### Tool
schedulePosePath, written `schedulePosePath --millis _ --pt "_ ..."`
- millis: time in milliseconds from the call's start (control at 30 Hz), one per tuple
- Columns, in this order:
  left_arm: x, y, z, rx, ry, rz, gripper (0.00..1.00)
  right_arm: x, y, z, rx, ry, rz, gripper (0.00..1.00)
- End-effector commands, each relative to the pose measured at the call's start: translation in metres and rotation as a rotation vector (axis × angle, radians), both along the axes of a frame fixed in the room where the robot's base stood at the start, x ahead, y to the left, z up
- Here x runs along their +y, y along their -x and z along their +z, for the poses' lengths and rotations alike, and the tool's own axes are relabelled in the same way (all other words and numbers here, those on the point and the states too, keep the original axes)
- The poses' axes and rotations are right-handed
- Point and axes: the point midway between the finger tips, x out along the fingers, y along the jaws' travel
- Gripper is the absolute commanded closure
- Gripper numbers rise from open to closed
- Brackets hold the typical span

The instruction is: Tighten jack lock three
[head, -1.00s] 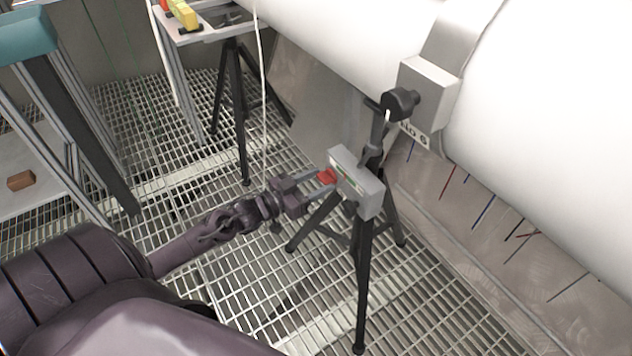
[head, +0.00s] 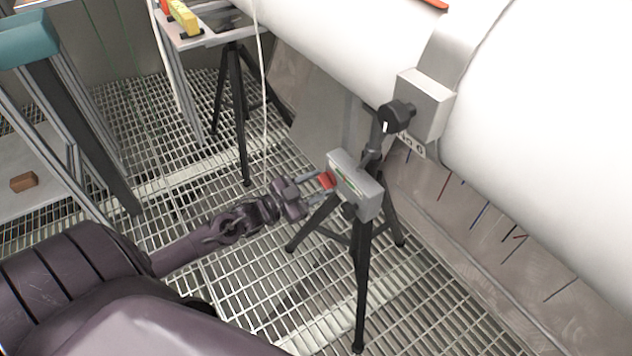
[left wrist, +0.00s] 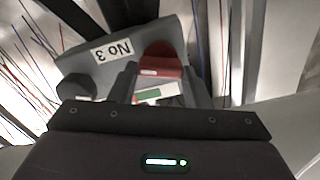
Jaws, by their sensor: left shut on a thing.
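The jack lock is a red handle (head: 327,180) on the end of a grey box (head: 362,194), mounted on a black tripod stand (head: 363,270). In the left wrist view the red handle (left wrist: 162,62) sits between my finger ends, beside a "No 3" label (left wrist: 113,50) on the grey body and a green-and-white marking (left wrist: 155,95). My left gripper (head: 324,189) reaches in from the left and is shut on the red handle. The face of the box is partly hidden by the fingers. My right gripper is not in view.
A large white pipe (head: 535,130) runs along the right, with a grey clamp box (head: 425,103) and black knob (head: 396,116) above the stand. A white cord (head: 263,100) hangs behind my arm. Another tripod (head: 240,105) stands at the back. Open grating floor (head: 290,310) lies in front.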

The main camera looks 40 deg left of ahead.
Motion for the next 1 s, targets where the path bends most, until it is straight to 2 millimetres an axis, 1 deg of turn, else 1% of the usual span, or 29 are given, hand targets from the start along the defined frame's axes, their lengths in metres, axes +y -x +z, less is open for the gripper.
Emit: schedulePosePath --millis 33,167,500,1000 --pt "0.000 0.000 0.001 -0.016 -0.042 -0.001 0.79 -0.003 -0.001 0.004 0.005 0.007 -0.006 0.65" --pt "-0.001 0.001 0.001 -0.063 -0.158 -0.001 0.79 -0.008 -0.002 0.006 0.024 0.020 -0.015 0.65" --pt "-0.002 0.001 -0.001 -0.187 -0.457 -0.001 0.79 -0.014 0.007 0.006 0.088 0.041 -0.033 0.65" --pt "-0.002 0.001 -0.003 -0.360 -0.875 -0.001 0.79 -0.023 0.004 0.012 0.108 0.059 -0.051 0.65"
